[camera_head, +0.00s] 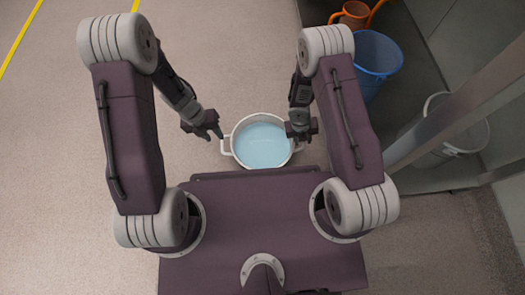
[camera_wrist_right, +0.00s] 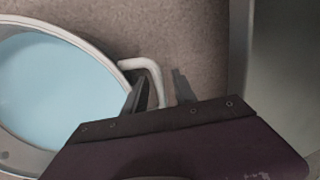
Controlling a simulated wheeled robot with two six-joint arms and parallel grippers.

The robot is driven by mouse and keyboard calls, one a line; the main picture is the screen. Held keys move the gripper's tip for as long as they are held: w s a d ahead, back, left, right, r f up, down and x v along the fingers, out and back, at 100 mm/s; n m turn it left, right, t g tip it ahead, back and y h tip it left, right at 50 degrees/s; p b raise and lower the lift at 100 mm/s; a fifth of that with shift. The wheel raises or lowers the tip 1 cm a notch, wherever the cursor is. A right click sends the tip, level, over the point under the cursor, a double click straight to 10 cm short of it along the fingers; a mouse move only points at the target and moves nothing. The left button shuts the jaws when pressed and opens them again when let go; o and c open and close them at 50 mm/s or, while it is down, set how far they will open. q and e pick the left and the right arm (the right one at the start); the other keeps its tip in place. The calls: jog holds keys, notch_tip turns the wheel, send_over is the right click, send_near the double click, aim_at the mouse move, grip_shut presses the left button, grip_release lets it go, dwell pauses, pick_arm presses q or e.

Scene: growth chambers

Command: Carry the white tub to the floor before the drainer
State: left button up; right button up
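The white tub (camera_head: 232,144) stands on the floor just in front of my base and holds pale blue liquid. It has a handle on its left and one on its right. The tub's rim (camera_wrist_right: 92,48) fills the left there.
A blue bucket (camera_head: 377,58) and an orange watering can (camera_head: 353,14) stand on a dark floor area at the upper right. A white bucket (camera_head: 451,146) stands at the right, behind a metal frame (camera_head: 440,110). The floor at the left is clear, with a yellow line (camera_head: 20,38).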

notch_tip(320, 180, up, 12)
jog(key=a, duration=0.2)
jog(key=shift+a, duration=0.15)
jog(key=shift+f, duration=0.1)
dwell(0.4)
